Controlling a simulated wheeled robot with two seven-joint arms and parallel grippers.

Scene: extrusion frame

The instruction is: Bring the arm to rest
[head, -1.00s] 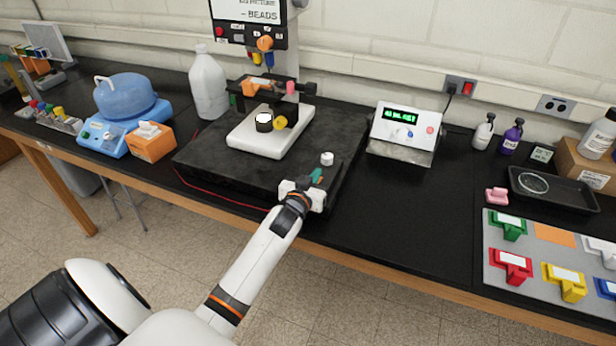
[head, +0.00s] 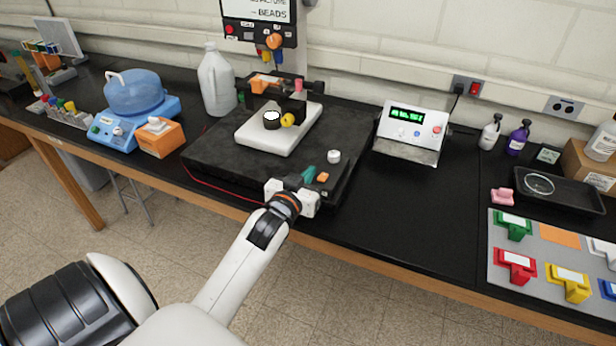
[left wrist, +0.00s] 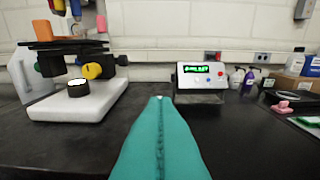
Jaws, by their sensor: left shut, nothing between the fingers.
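My left arm comes in from the lower left in the head view. Its gripper (head: 312,176) is over the front right part of the black slab. Its teal fingers are together and hold nothing; they also show in the left wrist view (left wrist: 160,140), pointing forward above the dark surface. My right gripper is in neither view.
A white platform (head: 262,143) with a black round piece (head: 271,120) stands on the black slab (head: 215,160). A small white knob (head: 334,156) is close beyond my fingers. A display box (head: 411,133) stands right. The bench between slab and tray (head: 560,190) is mostly clear.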

